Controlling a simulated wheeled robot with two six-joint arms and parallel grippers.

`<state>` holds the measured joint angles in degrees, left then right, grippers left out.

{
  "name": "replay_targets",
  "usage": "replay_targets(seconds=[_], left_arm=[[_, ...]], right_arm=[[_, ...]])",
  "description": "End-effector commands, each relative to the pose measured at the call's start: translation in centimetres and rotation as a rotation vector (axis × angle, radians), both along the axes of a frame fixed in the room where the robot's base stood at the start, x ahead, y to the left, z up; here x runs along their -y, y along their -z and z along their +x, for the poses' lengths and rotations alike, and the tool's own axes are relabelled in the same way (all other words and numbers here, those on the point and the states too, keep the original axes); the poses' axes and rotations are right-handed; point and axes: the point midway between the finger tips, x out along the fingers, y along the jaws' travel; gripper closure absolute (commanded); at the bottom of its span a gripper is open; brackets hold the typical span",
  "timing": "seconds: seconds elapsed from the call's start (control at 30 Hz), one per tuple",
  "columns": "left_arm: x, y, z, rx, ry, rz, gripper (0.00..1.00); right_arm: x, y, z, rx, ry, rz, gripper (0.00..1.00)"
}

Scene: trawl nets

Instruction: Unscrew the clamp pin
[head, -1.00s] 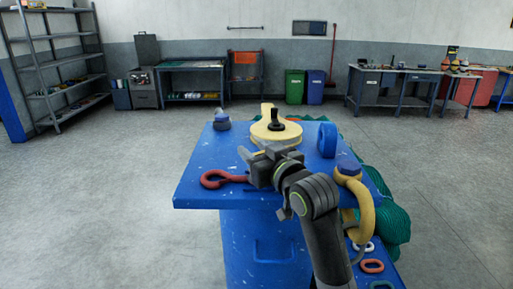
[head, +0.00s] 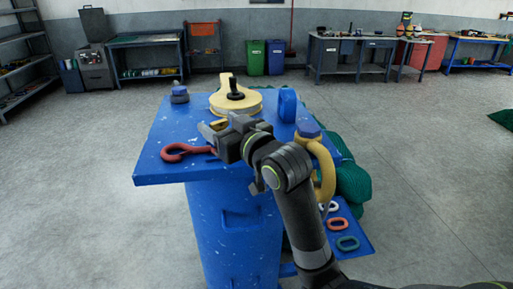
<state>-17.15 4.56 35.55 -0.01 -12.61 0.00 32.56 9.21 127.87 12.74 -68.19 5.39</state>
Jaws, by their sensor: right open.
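A round yellow clamp-like piece (head: 222,104) lies on the blue worktop (head: 165,128). A black upright pin with a knob (head: 236,90) stands at its middle. My right gripper (head: 211,127) is in front of the yellow piece, on the near side, with its fingers pointing left. It is open and looks empty. I cannot tell whether its fingers touch the yellow piece. The gripper and wrist hide part of the worktop. My left gripper is not in view.
A yellow shackle (head: 325,170) with a blue head hangs at the right edge.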

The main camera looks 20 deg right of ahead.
Motion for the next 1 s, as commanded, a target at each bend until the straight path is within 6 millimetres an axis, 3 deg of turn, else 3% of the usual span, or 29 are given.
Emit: replay_targets(seconds=[0.27,0.53,1.0], left_arm=[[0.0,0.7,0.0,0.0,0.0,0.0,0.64],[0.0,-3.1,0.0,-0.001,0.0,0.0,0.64],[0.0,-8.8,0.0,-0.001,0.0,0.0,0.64]], right_arm=[[1.5,0.1,-5.3,0.003,0.001,-0.003,0.4],[2.2,-0.5,-8.5,-0.006,0.0,0.002,0.4],[2.4,-0.3,-9.8,-0.009,-0.016,0.0,0.4]])
